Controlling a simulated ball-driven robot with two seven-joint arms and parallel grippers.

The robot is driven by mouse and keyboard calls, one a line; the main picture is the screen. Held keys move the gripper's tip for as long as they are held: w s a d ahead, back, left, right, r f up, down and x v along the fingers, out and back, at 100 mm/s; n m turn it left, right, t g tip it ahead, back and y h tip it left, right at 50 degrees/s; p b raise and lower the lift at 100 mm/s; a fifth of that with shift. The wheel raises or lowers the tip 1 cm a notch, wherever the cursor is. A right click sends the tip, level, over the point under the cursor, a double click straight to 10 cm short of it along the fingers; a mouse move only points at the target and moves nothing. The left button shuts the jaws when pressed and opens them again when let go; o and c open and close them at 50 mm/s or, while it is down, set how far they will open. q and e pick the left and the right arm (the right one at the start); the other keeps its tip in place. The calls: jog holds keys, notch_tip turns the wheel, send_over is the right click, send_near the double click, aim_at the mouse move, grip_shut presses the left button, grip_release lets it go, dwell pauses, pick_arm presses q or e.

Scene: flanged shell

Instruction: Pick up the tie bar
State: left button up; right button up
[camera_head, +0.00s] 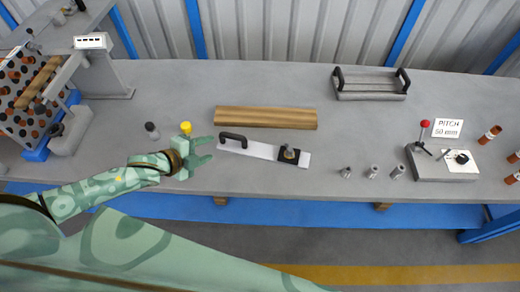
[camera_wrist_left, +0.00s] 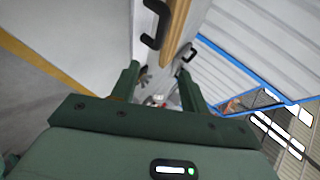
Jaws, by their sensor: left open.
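A long pale flat bar, which looks like the tie bar (camera_head: 262,150), lies on the grey bench in the head view. It has a black arched handle near its left end and a black block with a knob near its right end. My left gripper (camera_head: 208,150) is just left of the bar's left end, fingers pointing right, open and apart from the bar. In the left wrist view the open fingers (camera_wrist_left: 158,90) have no bar between them. A black handle (camera_wrist_left: 155,24) shows beyond them, beside a wooden edge. My right gripper is out of view.
A wooden beam (camera_head: 266,118) lies just behind the bar. A rack with black handles (camera_head: 370,86) stands at the back. Several small metal cylinders (camera_head: 372,172) are right of the bar. A grey block with a red knob (camera_head: 440,165) stands farther right. A dark-topped peg (camera_head: 152,131) is near my left wrist.

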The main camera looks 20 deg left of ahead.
pick_arm(q)
jog(key=b, duration=0.2)
send_near(236, 139)
jog(key=x, duration=0.3)
jog(key=shift+w+d+f, duration=0.1)
jog(key=shift+w+f, duration=0.05)
jog(key=shift+w, duration=0.1)
jog(key=b+x, duration=0.2)
jog(key=x, duration=0.3)
jog(key=shift+w+f, duration=0.1)
grip_shut()
jog(key=shift+d, duration=0.1)
dwell(0.5)
